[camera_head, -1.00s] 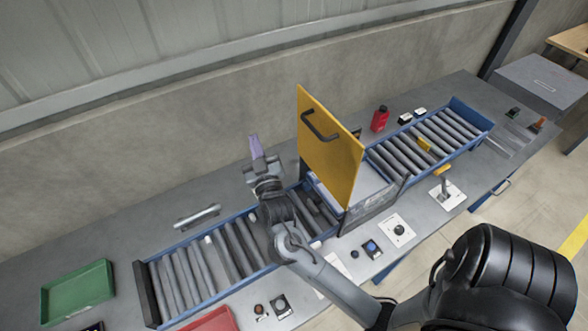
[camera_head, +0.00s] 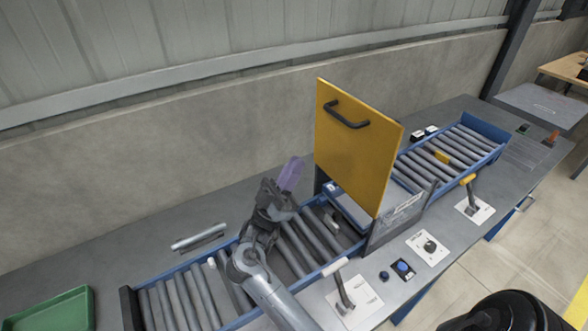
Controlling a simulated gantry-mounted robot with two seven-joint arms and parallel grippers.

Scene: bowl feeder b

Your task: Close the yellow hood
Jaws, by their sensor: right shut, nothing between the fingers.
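The yellow hood (camera_head: 352,155) stands raised, its broad panel upright over the conveyor, with a black handle (camera_head: 346,116) near its upper edge. My right gripper (camera_head: 291,173), with purplish fingertips, is shut and empty. In the picture it is just left of the hood's left edge, below the handle's level, with a visible gap. Its fingers point up and to the right. My left gripper is not in view.
The blue-framed roller conveyor (camera_head: 190,295) runs beneath my arm and continues beyond the hood (camera_head: 455,147). Two levers (camera_head: 345,295) (camera_head: 471,195) and a knob panel (camera_head: 428,246) stand along the front. A metal bar (camera_head: 198,237) and green tray (camera_head: 55,312) lie left.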

